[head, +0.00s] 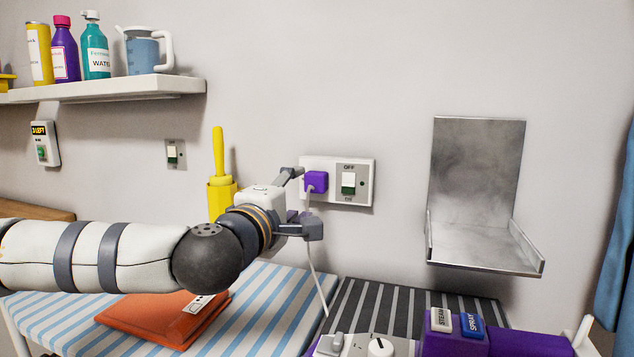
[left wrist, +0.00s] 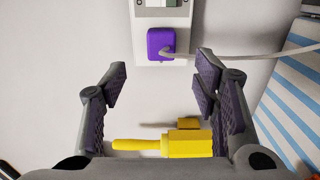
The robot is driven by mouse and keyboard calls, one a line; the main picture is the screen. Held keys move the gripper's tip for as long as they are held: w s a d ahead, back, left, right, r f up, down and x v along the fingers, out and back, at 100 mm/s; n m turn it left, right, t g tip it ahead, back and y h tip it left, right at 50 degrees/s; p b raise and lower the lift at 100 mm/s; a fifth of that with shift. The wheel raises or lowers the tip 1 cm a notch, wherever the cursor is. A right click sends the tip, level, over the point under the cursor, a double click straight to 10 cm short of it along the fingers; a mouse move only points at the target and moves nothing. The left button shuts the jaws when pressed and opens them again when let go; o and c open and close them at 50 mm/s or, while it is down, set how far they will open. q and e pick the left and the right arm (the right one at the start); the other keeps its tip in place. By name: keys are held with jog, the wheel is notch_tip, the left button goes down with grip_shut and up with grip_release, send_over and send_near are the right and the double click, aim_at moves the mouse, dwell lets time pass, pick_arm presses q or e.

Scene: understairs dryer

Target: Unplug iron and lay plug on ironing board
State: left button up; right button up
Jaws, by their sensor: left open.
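The purple plug (head: 316,182) sits in the left part of a white wall socket plate (head: 365,166). The plug also shows in the left wrist view (left wrist: 160,44), with its grey cord (left wrist: 250,50) running right. In the head view the cord hangs down toward the purple iron (head: 505,343) at the bottom right, marked STEAM and SPRAY. My left gripper (head: 308,202) is open and empty in front of the plug, slightly low, its fingers spread to either side. The blue-and-white striped ironing board (head: 262,300) lies below. My right gripper is not in view.
A yellow handled item (head: 218,185) stands behind the gripper. A dark striped pad (head: 400,305) lies right of the board. A metal holder (head: 478,190) is on the wall; a shelf (head: 130,88) holds bottles.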

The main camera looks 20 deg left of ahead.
aim_at(313, 184)
pick_arm(q)
jog(key=w+b, duration=0.1)
jog(key=w, duration=0.6)
jog(key=shift+w+d+f, duration=0.1)
jog(key=shift+w+d, duration=0.05)
jog(key=shift+w, duration=0.95)
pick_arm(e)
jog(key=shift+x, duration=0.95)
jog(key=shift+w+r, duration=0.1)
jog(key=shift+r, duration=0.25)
pick_arm(q)
jog(key=shift+c, duration=0.2)
grip_shut()
jog(key=s+p, duration=0.2)
jog(key=s, duration=0.4)
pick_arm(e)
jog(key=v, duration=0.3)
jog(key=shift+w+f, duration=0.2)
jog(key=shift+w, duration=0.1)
pick_arm(q)
jog(key=shift+f, duration=0.1)
